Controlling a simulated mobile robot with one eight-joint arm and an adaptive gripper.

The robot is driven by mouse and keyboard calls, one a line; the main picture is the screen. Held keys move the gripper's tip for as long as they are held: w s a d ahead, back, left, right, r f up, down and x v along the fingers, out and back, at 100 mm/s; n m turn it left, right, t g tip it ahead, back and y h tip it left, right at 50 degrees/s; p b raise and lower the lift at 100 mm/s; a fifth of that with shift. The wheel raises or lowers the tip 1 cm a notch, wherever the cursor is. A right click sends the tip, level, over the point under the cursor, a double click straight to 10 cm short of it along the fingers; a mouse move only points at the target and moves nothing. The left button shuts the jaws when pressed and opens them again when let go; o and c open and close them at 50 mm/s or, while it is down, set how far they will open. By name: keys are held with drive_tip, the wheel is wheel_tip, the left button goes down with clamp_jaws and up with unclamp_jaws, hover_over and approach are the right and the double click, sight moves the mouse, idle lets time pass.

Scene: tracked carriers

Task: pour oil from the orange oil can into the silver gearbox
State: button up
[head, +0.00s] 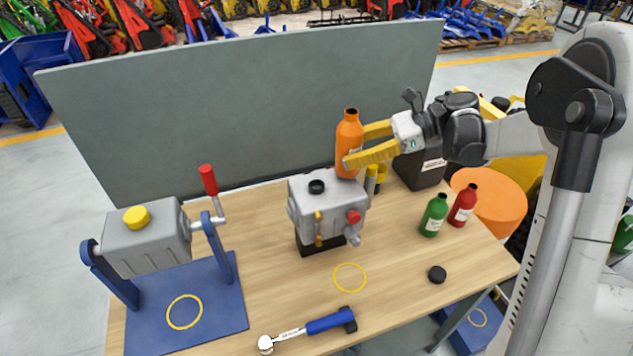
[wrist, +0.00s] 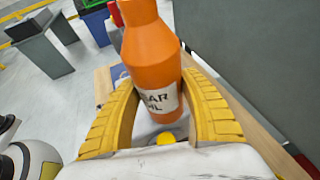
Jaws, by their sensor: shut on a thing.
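The orange oil can (head: 349,136) is held nearly upright above the table, its dark mouth facing up. My gripper (head: 356,147) has its yellow fingers closed around the can from the right. In the wrist view the can (wrist: 153,55) stands between both fingers (wrist: 158,105), with a partly hidden white label. The silver gearbox (head: 331,207) stands mid-table on a dark base, with a black round fitting (head: 316,187) on top. I cannot tell whether that fitting is open.
A grey housing (head: 148,243) with a yellow cap and red-handled crank sits on a blue stand at left. Green (head: 434,215) and red (head: 462,205) bottles stand right. A black cap (head: 437,274) and blue-handled tool (head: 312,328) lie in front. A grey panel (head: 250,100) stands behind.

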sight(352, 139)
drive_tip(key=shift+r+n+h+p, duration=0.3)
drive_tip(key=shift+r+h+p, duration=0.4)
drive_tip(key=shift+r+p, duration=1.5)
drive_tip(key=shift+f+t+p, duration=0.25)
drive_tip(key=shift+t+p, duration=0.05)
drive_tip(key=shift+p, duration=0.2)
drive_tip(key=shift+f+n+h+p, duration=0.3)
drive_tip(key=shift+f+h, duration=0.4)
drive_tip(key=shift+h, duration=0.1)
drive_tip(key=t+h+p, duration=0.1)
drive_tip(key=p, duration=0.1)
drive_tip(key=n+t+h+p, duration=0.1)
drive_tip(key=h+p, duration=0.1)
drive_tip(key=shift+s+a, duration=0.2)
drive_tip(key=shift+a, duration=0.1)
drive_tip(key=shift+w+d+r+h+p, duration=0.15)
drive_tip(key=shift+r+h+p, duration=0.3)
drive_tip(key=shift+p, duration=0.25)
drive_tip(key=shift+f+n, duration=0.15)
drive_tip(key=shift+n, duration=0.15)
drive_tip(key=shift+d+r+t+h+p, duration=0.1)
drive_tip(key=shift+r+t+h+p, duration=0.1)
drive_tip(key=shift+t+h+p, duration=0.1)
drive_tip(key=shift+w+d+f+h, duration=0.15)
drive_tip(key=shift+w+d+h, duration=0.1)
drive_tip(key=shift+h, duration=0.2)
drive_tip(key=shift+s+t+p, duration=0.15)
drive_tip(key=shift+t+p, duration=0.15)
